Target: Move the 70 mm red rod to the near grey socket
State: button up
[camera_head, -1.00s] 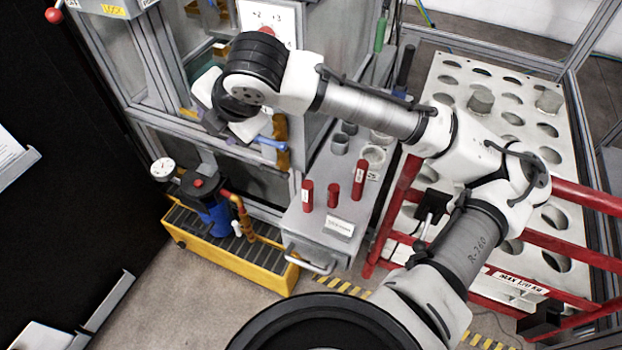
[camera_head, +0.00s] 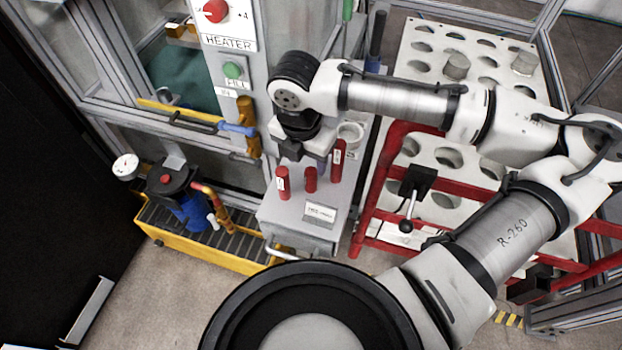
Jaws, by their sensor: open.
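Three red rods stand upright on the grey cabinet top: a left one with a white label (camera_head: 283,184), a shorter middle one (camera_head: 310,181) and a right one with a white label (camera_head: 337,158). I cannot read the labels, so which is 70 mm I cannot tell. My gripper (camera_head: 306,162) points down just behind and above the rods in the picture, open and empty. A pale round socket (camera_head: 350,134) shows right of my wrist, behind the right rod. The other grey sockets are hidden behind my gripper and wrist.
A white sign plate (camera_head: 320,212) lies at the cabinet's front. A red rail frame (camera_head: 385,180) and a white perforated rack (camera_head: 450,185) stand at right. A yellow tray with a pump (camera_head: 160,236) stands below.

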aim_at(311, 171)
jog(key=f, duration=0.3)
jog(key=d+f, duration=0.1)
jog(key=f, duration=0.1)
jog(key=shift+w+f, duration=0.1)
jog(key=shift+w, duration=0.3)
jog(key=shift+a, duration=0.1)
grip_shut()
